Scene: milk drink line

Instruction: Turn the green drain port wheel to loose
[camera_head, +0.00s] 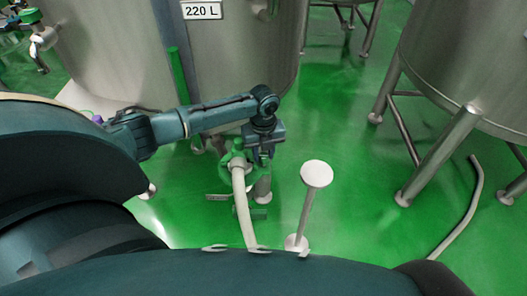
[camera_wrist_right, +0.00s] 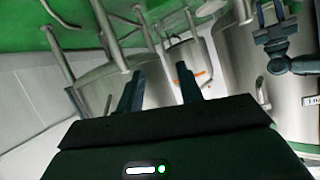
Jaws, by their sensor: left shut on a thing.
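The green drain port wheel (camera_head: 226,168) is low at the front of the steel tank with the "220 L" label, partly hidden by my left gripper and a pale hose. My left gripper (camera_head: 262,160) reaches down from my arm at the wheel's right side and is shut on it; the fingertips are mostly hidden. How far the wheel is turned cannot be told. In the right wrist view my right gripper (camera_wrist_right: 160,70) has its two fingers apart with nothing between them.
The pale hose (camera_head: 241,205) runs from the port towards me. A white round-topped post (camera_head: 316,174) stands just right. Another steel tank (camera_head: 470,70) on legs is at the right, with a loose hose (camera_head: 467,210) beneath. Green floor (camera_head: 345,130) between them is clear.

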